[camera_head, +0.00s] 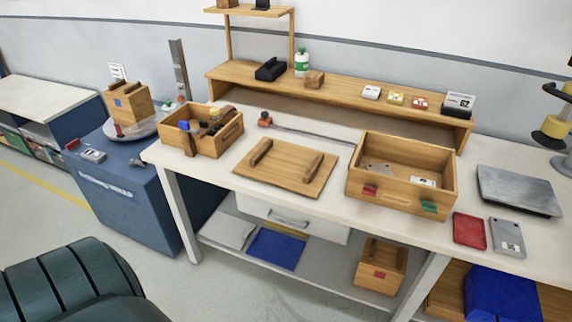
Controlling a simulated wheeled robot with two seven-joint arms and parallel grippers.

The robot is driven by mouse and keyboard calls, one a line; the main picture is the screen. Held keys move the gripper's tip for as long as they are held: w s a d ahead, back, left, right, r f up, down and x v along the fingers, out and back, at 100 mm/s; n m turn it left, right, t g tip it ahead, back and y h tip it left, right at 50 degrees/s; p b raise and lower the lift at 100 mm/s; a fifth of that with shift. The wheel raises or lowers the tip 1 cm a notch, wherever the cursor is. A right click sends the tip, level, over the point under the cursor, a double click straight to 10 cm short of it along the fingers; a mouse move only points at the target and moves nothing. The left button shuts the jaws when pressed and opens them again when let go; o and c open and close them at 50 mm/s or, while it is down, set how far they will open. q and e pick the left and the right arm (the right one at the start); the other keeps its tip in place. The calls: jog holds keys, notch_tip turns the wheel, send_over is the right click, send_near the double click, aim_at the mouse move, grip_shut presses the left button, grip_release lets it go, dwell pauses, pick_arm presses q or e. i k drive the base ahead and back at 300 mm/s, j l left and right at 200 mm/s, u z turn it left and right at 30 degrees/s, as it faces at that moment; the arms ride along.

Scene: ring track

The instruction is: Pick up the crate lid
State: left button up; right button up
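The crate lid (285,180) is a flat, square wooden board lying on the white workbench, with two darker wooden bar handles on top. One handle (260,152) is at its left, the other (313,167) at its right. An open wooden crate (385,199) stands right of the lid, with a red tag and a green tag on its front and a few small items inside. Neither of my grippers shows in the head view.
Left of the lid stands a smaller wooden box (203,143) holding several items. A raised wooden shelf (340,88) runs along the back. A grey metal plate (519,191), a red case (469,230) and a grey device (507,238) lie at the right. A narrow bare strip lies before the lid.

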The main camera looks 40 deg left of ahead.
aim_at(303, 170)
jog(key=u, duration=0.6)
jog(key=i+l+u, duration=0.1)
jog(key=u, duration=0.3)
jog(key=i+l+u, duration=0.15)
jog(key=u, duration=0.25)
jog(key=i+l+u, duration=0.45)
jog(key=l, duration=0.25)
jog(key=i+l+u, duration=0.1)
jog(key=i+l, duration=0.15)
jog(key=i+l+u, duration=0.1)
jog(key=l, duration=0.35)
jog(key=j+z, duration=0.6)
jog(key=j, duration=0.15)
